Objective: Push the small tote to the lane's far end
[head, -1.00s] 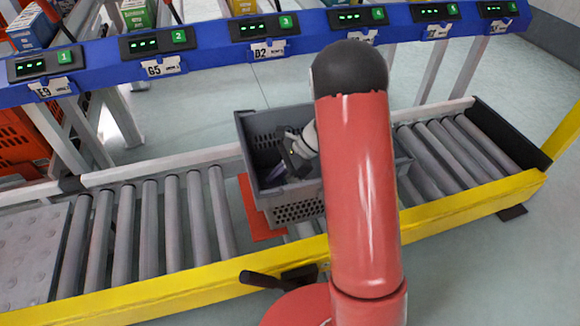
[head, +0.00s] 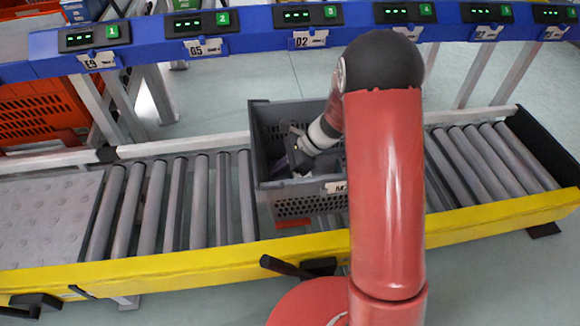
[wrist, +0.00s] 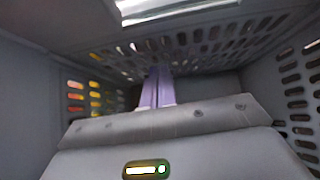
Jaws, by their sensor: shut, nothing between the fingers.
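The small grey tote (head: 306,207) stands on the roller lane (head: 200,212) near its middle. It has perforated walls and a white label on its near side. My red arm hides its right part. My gripper (head: 286,163) is down inside the open tote. In the wrist view, the purple fingers of my gripper (wrist: 155,88) are shut together with nothing between them and point at a perforated tote wall (wrist: 200,48). I cannot tell whether they touch it.
A yellow rail (head: 180,266) runs along the lane's near side. A black end stop (head: 545,145) closes the right end; a dimpled plate (head: 45,220) lies at the left. A red piece (head: 292,222) shows below the tote. A blue beam (head: 260,20) with displays crosses behind. Rollers either side look clear.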

